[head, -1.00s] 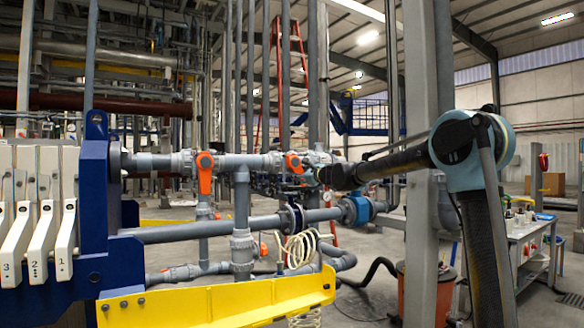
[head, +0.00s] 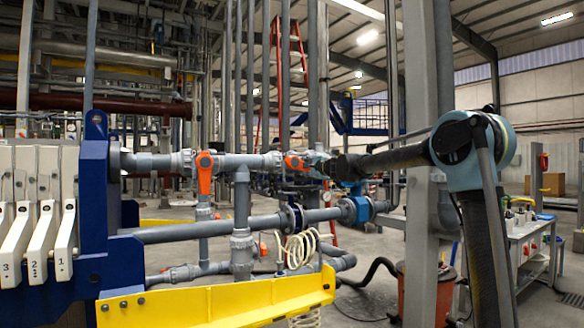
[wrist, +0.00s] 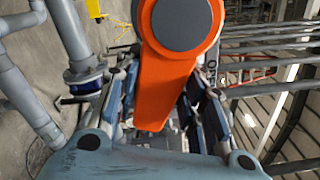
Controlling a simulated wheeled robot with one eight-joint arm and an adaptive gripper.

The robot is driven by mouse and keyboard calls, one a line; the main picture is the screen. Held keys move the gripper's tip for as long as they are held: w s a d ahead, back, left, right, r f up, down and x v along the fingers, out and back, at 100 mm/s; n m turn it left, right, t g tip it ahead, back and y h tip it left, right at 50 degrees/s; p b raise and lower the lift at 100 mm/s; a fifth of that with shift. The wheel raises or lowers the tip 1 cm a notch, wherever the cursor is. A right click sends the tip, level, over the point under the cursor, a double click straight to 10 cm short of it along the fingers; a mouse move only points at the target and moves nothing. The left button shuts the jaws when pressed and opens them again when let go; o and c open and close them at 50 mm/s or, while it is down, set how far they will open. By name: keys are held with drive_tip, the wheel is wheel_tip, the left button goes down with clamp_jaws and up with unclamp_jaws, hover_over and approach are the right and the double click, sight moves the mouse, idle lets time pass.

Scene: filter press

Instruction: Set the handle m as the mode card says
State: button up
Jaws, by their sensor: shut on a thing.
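An orange valve handle (head: 293,161) sits on the grey horizontal pipe in the head view, right at my gripper (head: 318,162). In the wrist view the orange handle (wrist: 178,60) is large, with a round grey cap at its pivot. Its free end runs down between the two fingers of my gripper (wrist: 165,115), which are shut on it. In the head view the handle points right, close to along the pipe. A second orange handle (head: 205,172) further left hangs straight down. No letter m is readable on either handle, and I cannot make out a mode card.
A blue press frame (head: 95,220) with white numbered plates stands at left. A yellow beam (head: 220,303) crosses low in front. A grey column (head: 425,150) stands behind my arm. A side table (head: 530,232) with bottles is at right.

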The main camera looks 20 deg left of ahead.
drive_tip(key=shift+w+d+r+n, duration=0.15)
drive_tip(key=shift+r+n, duration=0.5)
drive_tip(key=shift+n, duration=0.6)
drive_tip(key=shift+w+d+r+n, duration=0.15)
drive_tip(key=shift+r+n, duration=0.5)
drive_tip(key=shift+n, duration=0.6)
drive_tip(key=shift+a, duration=0.1)
drive_tip(key=o, duration=1.2)
drive_tip(key=shift+s, duration=0.1)
drive_tip(key=shift+v, duration=3.5)
